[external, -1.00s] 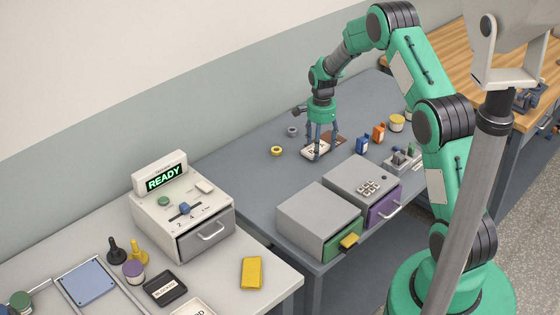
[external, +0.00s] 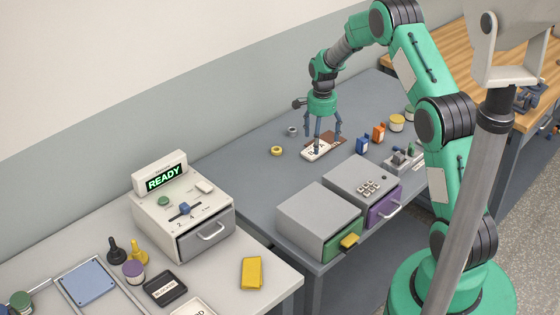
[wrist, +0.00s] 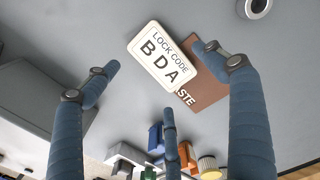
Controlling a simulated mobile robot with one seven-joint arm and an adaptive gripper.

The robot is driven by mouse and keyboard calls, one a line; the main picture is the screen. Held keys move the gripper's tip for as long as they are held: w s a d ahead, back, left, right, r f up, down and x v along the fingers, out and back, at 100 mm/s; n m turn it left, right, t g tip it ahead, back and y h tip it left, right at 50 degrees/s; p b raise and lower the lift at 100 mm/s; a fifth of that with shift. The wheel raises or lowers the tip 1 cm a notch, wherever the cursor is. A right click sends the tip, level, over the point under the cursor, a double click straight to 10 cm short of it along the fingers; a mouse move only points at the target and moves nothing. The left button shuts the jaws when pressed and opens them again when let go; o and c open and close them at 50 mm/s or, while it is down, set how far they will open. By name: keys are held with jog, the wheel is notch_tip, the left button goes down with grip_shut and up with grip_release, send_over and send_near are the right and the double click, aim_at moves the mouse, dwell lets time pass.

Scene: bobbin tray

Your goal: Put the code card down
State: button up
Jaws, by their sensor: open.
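The code card (wrist: 162,57) is a white card with "LOCK CODE" and "BDA" printed on it. It lies flat on the grey table, partly over a brown mat (wrist: 212,88) whose visible letters read "STE". My gripper (external: 324,137) is open and empty above the card. In the wrist view its blue fingers (wrist: 167,95) are spread wide, apart from the card.
A yellow ring (external: 277,151) and a grey ring (external: 292,131) lie left of the card. A blue box (external: 362,145) and an orange box (external: 378,132) stand to its right. Grey drawer units (external: 318,220) stand in front. The table left of the rings is clear.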

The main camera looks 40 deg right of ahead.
aim_at(320, 149)
notch_tip(320, 149, up, 9)
jog(key=p, duration=0.1)
dwell(0.3)
jog(key=shift+r, duration=0.1)
dwell(0.4)
jog(key=s+a+r+n+t, duration=0.1)
jog(key=s+a+r+n, duration=0.2)
jog(key=s+a+r, duration=0.45)
jog(key=s+a+r+n+t, duration=0.1)
jog(key=s+a+r+n, duration=0.3)
jog(key=r, duration=0.6)
jog(key=s+a+r+n+t, duration=0.15)
jog(key=s+a+r, duration=0.25)
jog(key=a+r, duration=0.45)
jog(key=s+a+r+n, duration=0.1)
jog(key=s+a+n, duration=0.2)
jog(key=s, duration=0.6)
jog(key=s+a+r+n+t, duration=0.1)
jog(key=s+a+r+n, duration=0.1)
jog(key=s, duration=0.7)
jog(key=s+a+r+n+t, duration=0.1)
jog(key=s+a+n, duration=0.3)
jog(key=s, duration=0.5)
jog(key=shift+a+r, duration=0.55)
jog(key=shift+a, duration=0.7)
jog(key=shift+n, duration=0.25)
